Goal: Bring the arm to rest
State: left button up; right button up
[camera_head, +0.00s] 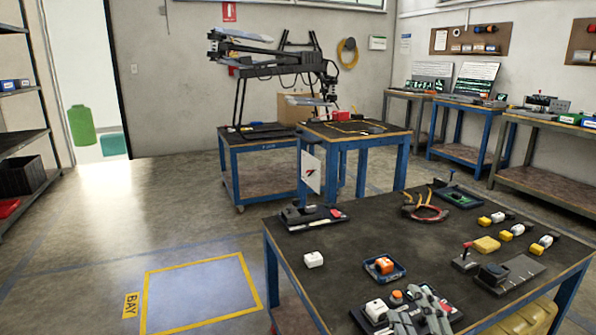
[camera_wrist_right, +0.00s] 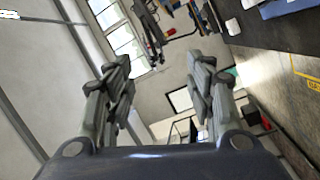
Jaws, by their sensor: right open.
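My right gripper (camera_head: 420,318) shows at the bottom of the head view, grey, with its two fingers apart. It is over the near edge of the front worktable (camera_head: 350,255). In the right wrist view the right gripper (camera_wrist_right: 158,95) is open, with nothing between its fingers. Beyond the fingers that view shows wall, windows and floor, tilted. My left gripper is not in view.
By the right gripper are a dark tray with a white block (camera_head: 376,310) and a blue tray with an orange block (camera_head: 384,267). A white block (camera_head: 313,259) sits left. Floor is clear around the yellow-outlined bay (camera_head: 203,292).

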jog(key=s+d+f+m+g+h, duration=0.35)
jog(key=s+f+m, duration=0.2)
jog(key=f, duration=0.45)
jog(key=s+a+f+m+g+y, duration=0.1)
jog(key=s+a+f+m+g, duration=0.15)
jog(key=s+f+g, duration=0.65)
jog(key=s+a+f+m+g+y, duration=0.1)
jog(key=s+a+f+m+g, duration=0.2)
jog(key=s+f, duration=0.7)
jog(key=s+d+f, duration=0.1)
jog(key=s+f, duration=0.2)
jog(key=f, duration=0.9)
jog(key=s+f, duration=0.2)
jog(key=f, duration=1)
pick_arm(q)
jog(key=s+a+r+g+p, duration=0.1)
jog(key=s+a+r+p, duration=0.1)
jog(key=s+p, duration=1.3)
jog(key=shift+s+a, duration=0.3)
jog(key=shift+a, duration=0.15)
pick_arm(e)
jog(key=s+d+r+g, duration=0.1)
jog(key=s+d+g, duration=0.1)
jog(key=s, duration=1.4)
jog(key=shift+d+r+m, duration=0.15)
jog(key=shift+d+m, duration=0.15)
jog(key=shift+d, duration=0.15)
jog(key=shift+s+h, duration=0.1)
jog(key=shift+h, duration=0.15)
